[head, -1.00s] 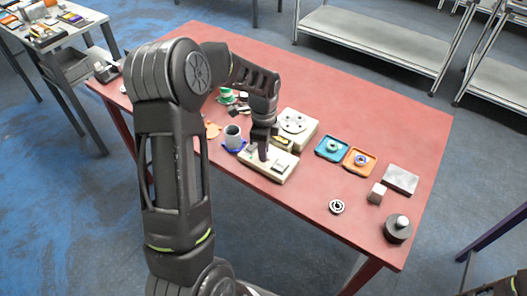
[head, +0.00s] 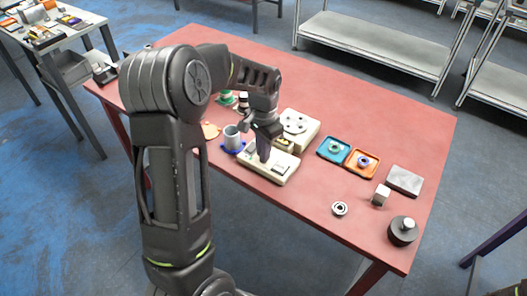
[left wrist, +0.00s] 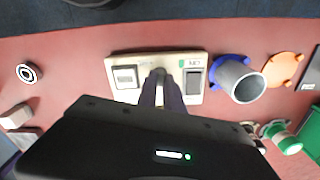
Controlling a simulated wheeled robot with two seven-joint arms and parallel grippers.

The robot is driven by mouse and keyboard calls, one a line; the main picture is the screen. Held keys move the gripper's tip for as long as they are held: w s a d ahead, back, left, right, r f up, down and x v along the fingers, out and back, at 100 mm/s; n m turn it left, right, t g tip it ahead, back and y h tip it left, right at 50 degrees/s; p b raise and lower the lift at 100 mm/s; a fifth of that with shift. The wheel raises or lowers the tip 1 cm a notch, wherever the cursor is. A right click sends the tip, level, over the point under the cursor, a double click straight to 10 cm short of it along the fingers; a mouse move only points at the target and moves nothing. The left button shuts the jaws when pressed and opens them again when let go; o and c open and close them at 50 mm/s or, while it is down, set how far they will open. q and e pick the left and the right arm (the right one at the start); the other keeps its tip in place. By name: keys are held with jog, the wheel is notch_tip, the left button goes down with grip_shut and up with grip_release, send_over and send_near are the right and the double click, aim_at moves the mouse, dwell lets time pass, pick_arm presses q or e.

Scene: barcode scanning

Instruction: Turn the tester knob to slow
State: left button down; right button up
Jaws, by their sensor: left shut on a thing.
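The tester is a cream box (head: 281,174) near the front edge of the red table. In the left wrist view the tester (left wrist: 118,58) has a pale square at its left, a dark rocker switch (left wrist: 194,82) at its right and small labels too blurred to read. My left gripper (head: 264,158) points down onto the middle of the tester. It also shows in the left wrist view (left wrist: 162,80), with its fingers shut on the tester knob, which they mostly hide. The knob's setting cannot be read. My right gripper is not in view.
Teal (head: 333,149) and orange (head: 362,162) trays lie to the right. A bearing ring (head: 339,209) lies near the front edge.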

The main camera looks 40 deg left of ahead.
pick_arm(q)
jog(key=shift+n, duration=1.6)
jog(key=c, duration=1.5)
grip_release()
notch_tip(320, 180, up, 8)
jog(key=shift+f+b, duration=0.1)
jog(key=shift+b, duration=0.45)
